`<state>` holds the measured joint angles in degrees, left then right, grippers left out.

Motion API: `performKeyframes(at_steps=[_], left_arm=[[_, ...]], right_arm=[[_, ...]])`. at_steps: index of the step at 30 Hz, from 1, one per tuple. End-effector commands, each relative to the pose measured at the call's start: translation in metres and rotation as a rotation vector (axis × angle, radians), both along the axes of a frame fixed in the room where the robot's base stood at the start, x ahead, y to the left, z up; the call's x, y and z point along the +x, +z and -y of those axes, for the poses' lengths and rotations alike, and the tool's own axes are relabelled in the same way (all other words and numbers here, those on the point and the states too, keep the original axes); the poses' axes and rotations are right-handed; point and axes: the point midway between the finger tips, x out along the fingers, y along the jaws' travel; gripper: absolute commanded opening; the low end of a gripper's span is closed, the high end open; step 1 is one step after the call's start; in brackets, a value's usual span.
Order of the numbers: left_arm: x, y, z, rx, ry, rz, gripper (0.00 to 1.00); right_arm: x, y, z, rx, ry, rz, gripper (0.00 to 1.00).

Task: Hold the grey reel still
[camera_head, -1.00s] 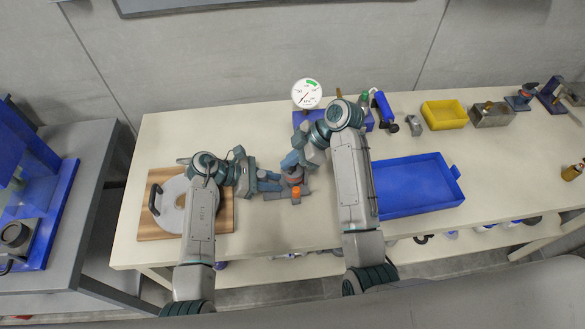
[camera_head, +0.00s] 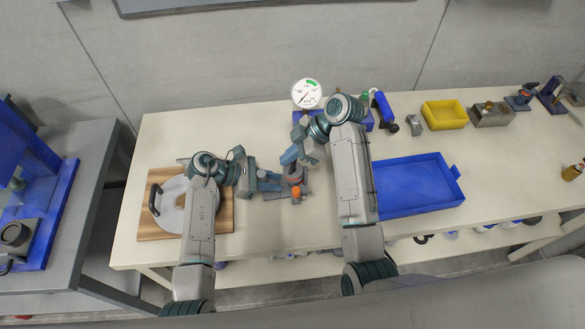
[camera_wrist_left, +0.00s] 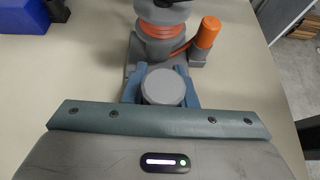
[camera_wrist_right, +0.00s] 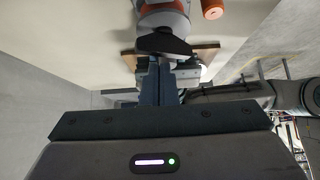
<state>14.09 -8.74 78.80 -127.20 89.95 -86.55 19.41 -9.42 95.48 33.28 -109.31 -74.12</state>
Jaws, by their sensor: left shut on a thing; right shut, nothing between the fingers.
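The grey reel (camera_head: 297,176) stands on the table between my two grippers. In the left wrist view the reel (camera_wrist_left: 160,42) has orange cord wound around it and an orange-capped post at its right. My left gripper (camera_head: 272,182) is shut on a round grey part of the reel's base; its blue fingers (camera_wrist_left: 163,88) sit on both sides of that part. My right gripper (camera_head: 290,158) is shut and empty, just behind the reel in the head view. In the right wrist view its closed fingers (camera_wrist_right: 162,82) point towards the reel (camera_wrist_right: 163,18) and a dark piece on it.
A wooden board (camera_head: 155,225) with a pale disc (camera_head: 173,205) lies at the left. A blue tray (camera_head: 420,185) is right of my right arm. A gauge (camera_head: 307,93) and a blue-handled tool (camera_head: 382,108) stand at the back. The table in front of the reel is clear.

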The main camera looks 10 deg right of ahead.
Motion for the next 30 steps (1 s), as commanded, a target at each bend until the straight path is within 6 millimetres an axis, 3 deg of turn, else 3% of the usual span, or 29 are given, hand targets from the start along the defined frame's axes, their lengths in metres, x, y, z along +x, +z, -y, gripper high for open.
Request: performKeyframes(at_steps=[16,30], left_arm=[[0.000,0.000,0.000,-0.001,0.000,0.000,0.00],[0.000,0.000,0.000,0.000,0.000,0.000,0.00]], right_arm=[[0.000,0.044,0.000,0.000,-0.001,0.001,0.00],[0.000,0.048,0.000,0.000,0.000,0.000,0.00]])
